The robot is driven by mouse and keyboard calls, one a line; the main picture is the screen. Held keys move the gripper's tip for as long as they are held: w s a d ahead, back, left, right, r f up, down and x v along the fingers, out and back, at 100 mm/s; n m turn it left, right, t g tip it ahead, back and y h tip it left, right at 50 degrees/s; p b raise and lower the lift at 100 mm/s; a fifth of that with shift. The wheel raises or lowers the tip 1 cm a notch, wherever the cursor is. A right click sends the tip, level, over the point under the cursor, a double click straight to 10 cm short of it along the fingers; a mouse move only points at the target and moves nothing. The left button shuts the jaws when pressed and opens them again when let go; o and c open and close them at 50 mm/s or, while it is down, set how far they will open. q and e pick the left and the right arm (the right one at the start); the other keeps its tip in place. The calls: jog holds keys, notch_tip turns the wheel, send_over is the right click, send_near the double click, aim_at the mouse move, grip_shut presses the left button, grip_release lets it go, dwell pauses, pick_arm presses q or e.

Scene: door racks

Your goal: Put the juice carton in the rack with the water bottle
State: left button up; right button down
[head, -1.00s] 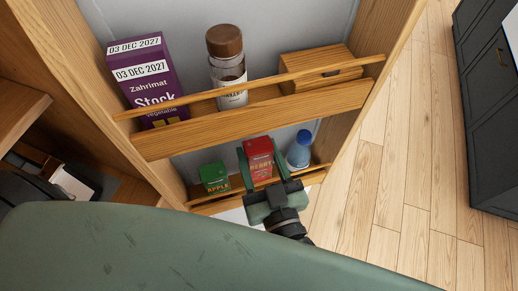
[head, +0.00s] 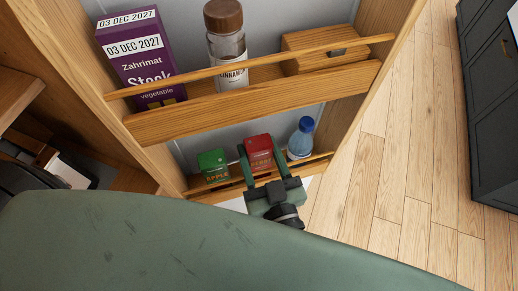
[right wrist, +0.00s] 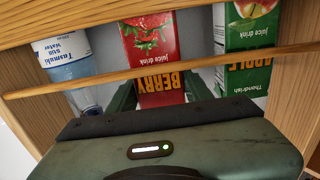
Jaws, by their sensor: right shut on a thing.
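A red berry juice carton (head: 260,150) stands in the lower door rack (head: 197,190). It also shows in the right wrist view (right wrist: 158,85), behind the rack's thin rail. My right gripper (head: 261,156) is shut on this carton, with one finger on each side. A blue-capped water bottle (head: 301,139) stands in the same rack, to the right of the red carton. In the right wrist view the bottle (right wrist: 72,68) is on the left. A green apple juice carton (head: 213,164) stands left of the red one. My left gripper is out of view.
The upper rack (head: 190,122) holds a purple stock carton (head: 135,58), a brown-capped spice jar (head: 227,48) and a wooden box (head: 322,52). It lies above my right gripper. Open wooden floor (head: 385,200) lies to the right, with a dark cabinet (head: 490,120) beyond.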

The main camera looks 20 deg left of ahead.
jog(key=shift+f, duration=0.5)
jog(key=c, duration=0.6)
grip_release()
jog(key=shift+o, duration=0.2)
jog(key=shift+s+d+f+b, duration=0.2)
jog(key=shift+s+d+b, duration=0.1)
jog(key=shift+s+b, duration=0.2)
jog(key=b+v, duration=0.2)
jog(key=v, duration=0.4)
jog(key=shift+s+d+r, duration=0.2)
jog(key=shift+s, duration=0.05)
